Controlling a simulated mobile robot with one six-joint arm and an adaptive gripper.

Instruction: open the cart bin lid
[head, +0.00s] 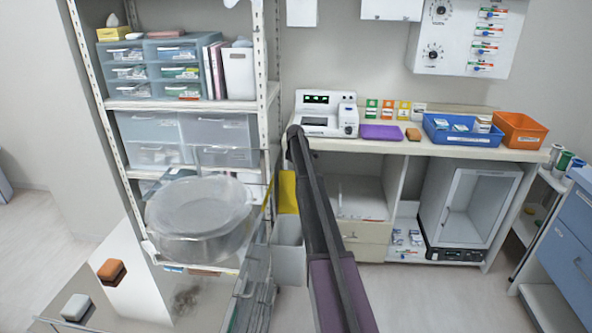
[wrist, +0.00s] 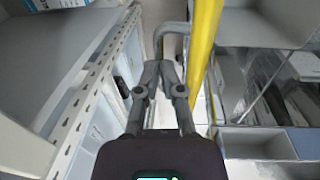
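A yellow panel (head: 288,192) stands near upright above a pale bin (head: 288,241), just left of my arm in the head view. It looks like the lid, but its hinge is hidden. In the wrist view the yellow panel (wrist: 203,45) shows edge-on as a tall strip, just right of my fingertips. My gripper (wrist: 160,70) has its fingertips drawn together, with nothing visible between them. A grey bent bar (wrist: 172,33) lies just beyond them; I cannot tell whether they touch it. In the head view my gripper is not distinguishable behind my arm.
A shelf rack (head: 185,105) with drawers stands at the left. A round container with a translucent cover (head: 198,210) is in front of it. A counter (head: 440,150) carries a blue tray (head: 462,140) and an orange bin (head: 519,141). Floor at the lower right is clear.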

